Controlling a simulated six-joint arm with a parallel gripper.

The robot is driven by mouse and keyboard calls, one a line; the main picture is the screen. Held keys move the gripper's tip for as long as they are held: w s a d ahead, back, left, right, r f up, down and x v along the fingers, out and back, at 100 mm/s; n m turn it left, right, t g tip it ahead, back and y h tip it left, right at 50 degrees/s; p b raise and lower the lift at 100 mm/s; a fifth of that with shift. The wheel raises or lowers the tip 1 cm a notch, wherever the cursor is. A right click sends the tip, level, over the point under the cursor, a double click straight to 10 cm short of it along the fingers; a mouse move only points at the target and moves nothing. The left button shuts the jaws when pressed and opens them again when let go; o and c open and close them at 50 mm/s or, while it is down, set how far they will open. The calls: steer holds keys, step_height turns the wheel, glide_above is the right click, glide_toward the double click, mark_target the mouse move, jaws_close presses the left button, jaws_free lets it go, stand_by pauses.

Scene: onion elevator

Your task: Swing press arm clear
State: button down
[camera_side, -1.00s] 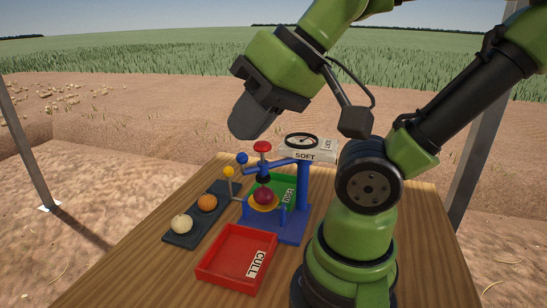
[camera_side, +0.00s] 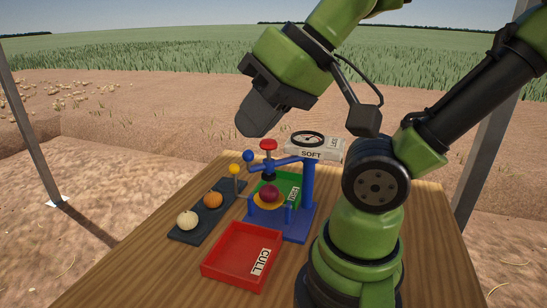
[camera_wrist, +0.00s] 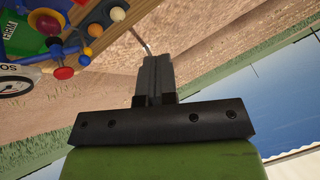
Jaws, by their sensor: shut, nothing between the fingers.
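The blue press (camera_side: 306,190) stands on the wooden table, and its arm (camera_side: 281,161) reaches left from the post, with a red knob (camera_side: 268,145) on top and a blue ball (camera_side: 248,156) at its end. The arm lies over a red onion (camera_side: 269,194) in an orange cup; a gap shows between pad and onion. My gripper (camera_side: 259,127) is shut and empty, above and apart from the press arm. In the wrist view the shut fingers (camera_wrist: 152,62) are right of the blue ball (camera_wrist: 83,60) and red knob (camera_wrist: 63,73).
A dial box (camera_side: 315,149) marked SOFT tops the post. A yellow knob (camera_side: 234,169) stands left of the press. A dark tray (camera_side: 186,236) holds a pale and an orange onion. The red CULL bin (camera_side: 228,277) is in front; a green bin (camera_side: 290,184) is behind.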

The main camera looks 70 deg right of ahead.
steer(key=c, duration=1.3)
jaws_free()
steer(key=shift+w+d, duration=0.15)
steer(key=shift+w, duration=0.05)
steer(key=o, duration=0.4)
steer(key=w+d+n+g+h, duration=0.1)
steer(key=w+d+n, duration=0.1)
steer(key=w+d+n+g+h, duration=0.1)
steer(key=w+d+n, duration=0.1)
steer(key=d, duration=0.1)
steer(key=shift+f, duration=0.2)
steer(key=n+g+h, duration=0.2)
steer(key=n+g, duration=0.2)
steer(key=n, duration=0.3)
glide_toward(248, 151)
steer(key=x, duration=0.9)
steer(key=shift+d+f, duration=0.2)
steer(key=shift+f, duration=0.2)
jaws_close()
